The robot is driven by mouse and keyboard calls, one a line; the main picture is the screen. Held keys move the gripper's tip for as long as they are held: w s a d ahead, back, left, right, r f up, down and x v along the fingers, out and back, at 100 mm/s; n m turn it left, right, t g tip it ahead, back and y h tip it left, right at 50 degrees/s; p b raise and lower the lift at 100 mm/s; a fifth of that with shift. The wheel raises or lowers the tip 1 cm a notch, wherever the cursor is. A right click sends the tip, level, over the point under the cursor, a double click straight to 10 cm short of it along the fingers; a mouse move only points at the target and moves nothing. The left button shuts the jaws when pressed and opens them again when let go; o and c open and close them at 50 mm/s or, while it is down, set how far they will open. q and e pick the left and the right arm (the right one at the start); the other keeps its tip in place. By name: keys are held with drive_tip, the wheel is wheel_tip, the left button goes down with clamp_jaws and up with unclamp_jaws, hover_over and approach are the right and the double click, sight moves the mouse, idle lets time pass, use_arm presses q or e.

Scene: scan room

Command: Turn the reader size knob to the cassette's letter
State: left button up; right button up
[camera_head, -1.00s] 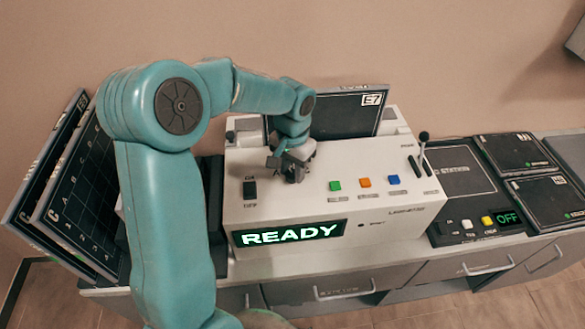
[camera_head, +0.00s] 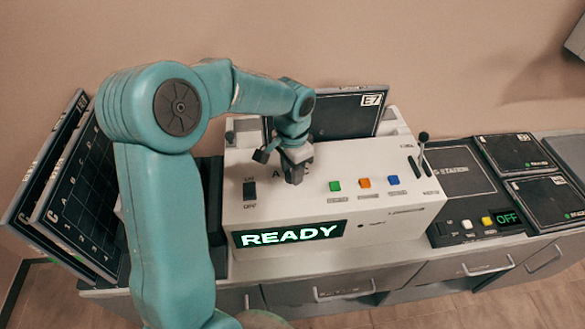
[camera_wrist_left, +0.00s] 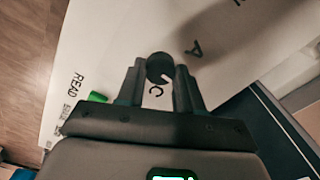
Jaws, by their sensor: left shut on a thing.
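The white reader (camera_head: 350,165) stands on the counter, and its display (camera_head: 290,233) reads READY in green. A dark cassette (camera_head: 345,118) stands upright in the reader's back and carries a white E7 label. My left gripper (camera_head: 294,178) points down at the reader's top panel and hides the knob in the head view. In the left wrist view the dark round size knob (camera_wrist_left: 159,66) sits between the fingers of my left gripper (camera_wrist_left: 160,84), which are shut on it. Letters A and C show on the panel around it. I cannot tell which letter the knob points to.
Green (camera_head: 335,186), orange (camera_head: 364,183) and blue (camera_head: 393,180) buttons lie right of the gripper, with a black ON/OFF switch (camera_head: 250,190) to its left. A lever (camera_head: 422,148) stands at the reader's right. Large panels (camera_head: 75,190) lean at the left. Flat dark cassettes (camera_head: 548,200) lie at right.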

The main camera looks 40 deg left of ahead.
use_arm(q)
drive_tip(key=shift+r, duration=0.1)
drive_tip(key=o, duration=1)
drive_tip(key=shift+s, duration=0.1)
drive_tip(key=shift+o, duration=0.2)
drive_tip(key=shift+r, duration=0.1)
wheel_tip(320, 180, up, 16)
